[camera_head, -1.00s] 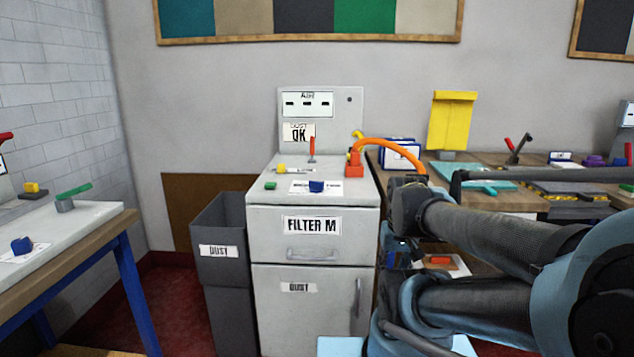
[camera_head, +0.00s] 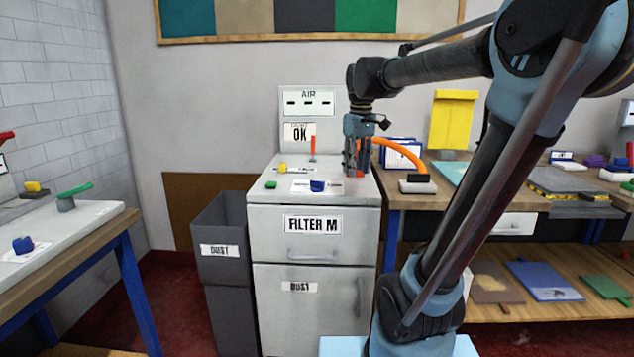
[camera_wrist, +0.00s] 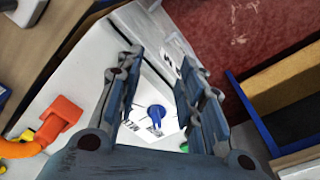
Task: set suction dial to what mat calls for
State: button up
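A blue dial (camera_head: 317,186) sits on a white printed plate (camera_head: 300,186) on top of the grey filter cabinet (camera_head: 262,225). The dial (camera_wrist: 156,113) also shows in the wrist view, seen from above between my fingers; its plate lettering is too small or cut off to read surely. My gripper (camera_head: 357,172) is open and empty, pointing down over the right part of the cabinet top, to the right of the dial in the head view. Its spread fingers (camera_wrist: 160,68) show in the wrist view, apart from the dial. I cannot tell which mat states a setting.
A red lever (camera_head: 313,147), yellow slider (camera_head: 282,168) and green button (camera_head: 271,184) share the cabinet top. An orange hose (camera_head: 402,153) runs to the right bench. A grey dust bin (camera_head: 222,225) stands left. Mats (camera_head: 545,280) lie on the right lower shelf.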

jog(key=w+a+r+n, duration=0.4)
jog(key=w+a+r, duration=0.4)
jog(key=w+a, duration=0.4)
send_near(317, 181)
jog(key=shift+g, duration=0.4)
jog(key=f, duration=0.6)
jog(key=w+f, duration=0.1)
jog(key=f, duration=0.2)
jog(key=shift+w+f, duration=0.1)
jog(key=shift+f, duration=0.05)
jog(key=shift+c, duration=0.6)
grip_shut()
